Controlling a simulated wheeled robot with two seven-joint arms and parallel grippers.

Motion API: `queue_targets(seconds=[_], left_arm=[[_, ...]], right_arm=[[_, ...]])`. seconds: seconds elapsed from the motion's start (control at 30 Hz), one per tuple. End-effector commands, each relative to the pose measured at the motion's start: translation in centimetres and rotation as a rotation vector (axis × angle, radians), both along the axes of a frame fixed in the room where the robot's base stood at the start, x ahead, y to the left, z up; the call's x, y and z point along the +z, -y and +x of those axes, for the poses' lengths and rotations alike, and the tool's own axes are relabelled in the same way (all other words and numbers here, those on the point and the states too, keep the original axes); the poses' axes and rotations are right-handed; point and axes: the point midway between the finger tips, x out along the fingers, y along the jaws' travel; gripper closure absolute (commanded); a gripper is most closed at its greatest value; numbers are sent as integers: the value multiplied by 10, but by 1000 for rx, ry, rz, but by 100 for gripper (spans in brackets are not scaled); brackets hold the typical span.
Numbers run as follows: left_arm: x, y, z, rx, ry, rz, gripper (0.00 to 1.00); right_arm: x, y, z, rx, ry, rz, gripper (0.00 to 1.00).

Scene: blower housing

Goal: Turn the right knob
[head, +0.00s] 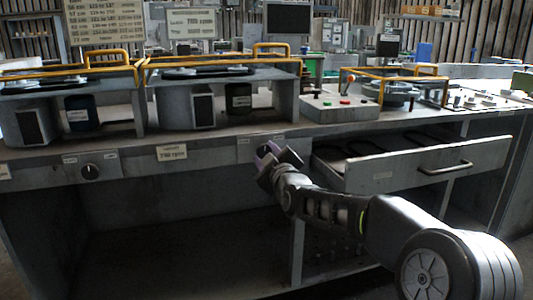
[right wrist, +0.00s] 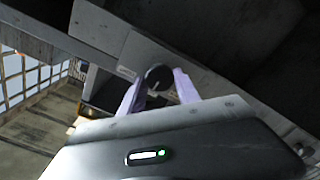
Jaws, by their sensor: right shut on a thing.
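The right knob is a dark round knob (right wrist: 158,78) on the bench's front panel, seen in the right wrist view between my fingers. My right gripper (right wrist: 158,86) has its two pale purple fingers on either side of the knob and is shut on it. In the head view my right gripper (head: 268,152) is at the panel and hides the knob. The left knob (head: 91,171) is a dark knob on a light plate further left on the same front panel. My left gripper is not in view.
An open drawer (head: 420,163) sticks out just right of my right gripper, above my forearm. A "700 rpm" label (head: 172,153) is between the knobs. Blower housings with yellow handles (head: 272,50) stand on the bench. Below the panel is an open dark recess (head: 180,235).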

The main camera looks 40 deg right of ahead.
Motion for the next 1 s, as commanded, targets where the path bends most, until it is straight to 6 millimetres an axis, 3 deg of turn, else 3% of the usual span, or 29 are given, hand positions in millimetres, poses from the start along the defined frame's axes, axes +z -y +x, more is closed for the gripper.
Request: queue_targets(seconds=[0.47,0.5,0.77,1.0], left_arm=[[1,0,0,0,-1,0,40],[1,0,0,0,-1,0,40],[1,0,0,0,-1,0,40],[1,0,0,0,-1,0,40]], right_arm=[[-1,0,0,1,-10,-22,100],[-1,0,0,1,-10,-22,60],[-1,0,0,1,-8,-21,40],[0,0,0,0,-8,-22,40]])
